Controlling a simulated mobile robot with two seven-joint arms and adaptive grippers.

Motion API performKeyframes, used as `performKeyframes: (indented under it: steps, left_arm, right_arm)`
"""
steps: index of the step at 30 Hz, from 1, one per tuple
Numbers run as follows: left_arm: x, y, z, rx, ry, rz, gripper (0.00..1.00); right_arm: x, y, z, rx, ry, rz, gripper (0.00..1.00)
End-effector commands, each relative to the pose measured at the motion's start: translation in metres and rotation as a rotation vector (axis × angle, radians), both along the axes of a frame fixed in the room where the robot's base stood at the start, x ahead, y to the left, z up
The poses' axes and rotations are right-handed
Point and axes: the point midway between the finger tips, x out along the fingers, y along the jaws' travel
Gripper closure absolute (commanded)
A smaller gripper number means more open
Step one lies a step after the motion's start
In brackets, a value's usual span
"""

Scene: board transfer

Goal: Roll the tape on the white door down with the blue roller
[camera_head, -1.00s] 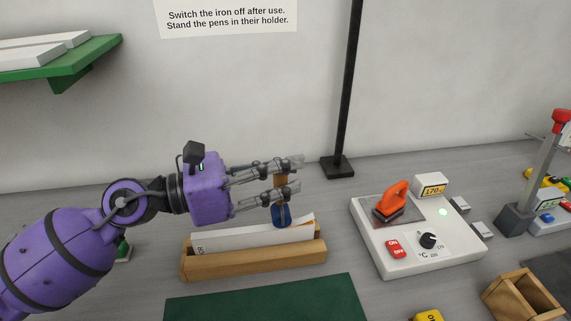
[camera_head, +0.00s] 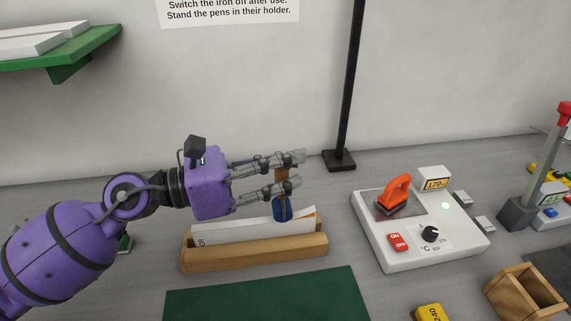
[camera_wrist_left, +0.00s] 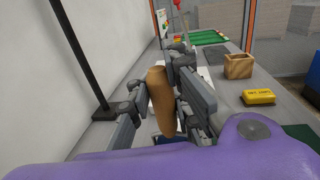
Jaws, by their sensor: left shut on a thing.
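My left gripper (camera_head: 290,172) is shut on the brown wooden handle of the blue roller (camera_head: 282,209). The blue head points down at the upper edge of the white door (camera_head: 240,230), near its right end. I cannot tell whether it touches. The door stands on edge in a wooden cradle (camera_head: 255,257). A tan strip of tape (camera_head: 311,212) shows at the door's right end, rising a little above the edge; the rest of it is hidden or too thin to see. In the left wrist view, the roller's handle (camera_wrist_left: 160,98) is between the fingers. My right gripper is not in view.
A white iron station (camera_head: 425,255) with an orange iron (camera_head: 398,192) stands right of the cradle. A black post (camera_head: 345,100) rises behind. A green mat (camera_head: 270,295) lies in front. A wooden box (camera_head: 525,292) and a yellow block (camera_head: 431,312) are at lower right.

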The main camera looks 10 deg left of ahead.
Motion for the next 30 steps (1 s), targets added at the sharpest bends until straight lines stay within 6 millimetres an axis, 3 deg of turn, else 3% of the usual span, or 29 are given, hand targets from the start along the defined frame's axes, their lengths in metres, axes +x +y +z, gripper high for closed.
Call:
performKeyframes:
  steps: [16, 30]
  left_arm:
    - [0.000, 0.000, -0.007, -0.001, -0.001, 0.000, 1.00]
    - [0.005, -0.012, -0.005, 0.000, -0.001, 0.000, 1.00]
  right_arm:
    - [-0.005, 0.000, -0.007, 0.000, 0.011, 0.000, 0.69]
    - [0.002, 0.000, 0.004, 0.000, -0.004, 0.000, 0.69]
